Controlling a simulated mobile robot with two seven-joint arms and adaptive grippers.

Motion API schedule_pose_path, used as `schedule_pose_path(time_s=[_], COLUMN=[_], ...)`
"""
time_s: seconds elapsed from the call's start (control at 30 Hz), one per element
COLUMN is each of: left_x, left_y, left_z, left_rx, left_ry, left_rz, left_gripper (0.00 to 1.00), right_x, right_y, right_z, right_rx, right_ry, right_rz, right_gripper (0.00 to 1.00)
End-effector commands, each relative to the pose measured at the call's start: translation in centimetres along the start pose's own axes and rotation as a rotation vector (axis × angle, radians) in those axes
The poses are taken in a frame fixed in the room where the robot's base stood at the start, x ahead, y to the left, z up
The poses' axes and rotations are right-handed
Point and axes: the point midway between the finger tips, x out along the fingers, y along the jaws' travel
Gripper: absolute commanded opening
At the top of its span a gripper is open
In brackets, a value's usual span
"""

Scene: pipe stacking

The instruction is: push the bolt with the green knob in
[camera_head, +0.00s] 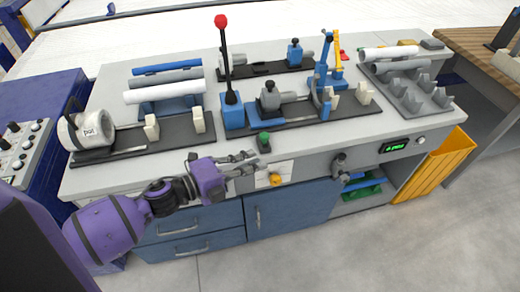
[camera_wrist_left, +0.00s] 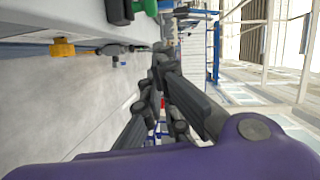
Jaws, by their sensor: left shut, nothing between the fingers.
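The green knob (camera_head: 264,138) sits on a dark mount at the front edge of the workbench, in the middle of the head view. In the left wrist view the green knob (camera_wrist_left: 150,6) is cut by the top edge. The bolt itself is too small to make out. My left gripper (camera_head: 250,162) is shut and empty, just in front of the bench edge, slightly left of and below the green knob, apart from it in the picture. The gripper (camera_wrist_left: 162,62) fills the middle of the left wrist view. My right gripper is not in view.
A yellow knob (camera_head: 275,179) sits on the bench front beneath the green one. A dark grey fitting (camera_head: 340,162) sticks out farther right. A red-tipped lever (camera_head: 226,60) stands behind. Blue drawers (camera_head: 200,221) lie below. Free floor lies in front.

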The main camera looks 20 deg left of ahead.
Motion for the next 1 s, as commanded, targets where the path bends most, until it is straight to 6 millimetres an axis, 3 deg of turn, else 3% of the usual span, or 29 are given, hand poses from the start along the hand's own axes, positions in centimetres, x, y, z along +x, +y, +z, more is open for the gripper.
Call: schedule_pose_path(time_s=[0.1,0.3,0.8,1.0], left_x=[2.3,4.0,4.5,5.3], left_y=[-0.2,0.0,0.1,-0.1], left_z=[0.5,2.3,3.0,5.2], left_rx=[0.002,0.0,-0.002,-0.002], left_ry=[-0.002,-0.002,-0.002,-0.003], left_rz=[-0.002,0.0,0.001,0.002], left_gripper=[0.0,0.0,0.0,0.0], right_x=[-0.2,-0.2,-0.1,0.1], right_y=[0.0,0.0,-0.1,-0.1], right_z=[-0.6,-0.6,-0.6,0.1], right_rx=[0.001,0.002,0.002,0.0], right_ry=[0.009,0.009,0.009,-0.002], right_rz=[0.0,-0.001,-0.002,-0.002], right_gripper=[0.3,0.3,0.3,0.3])
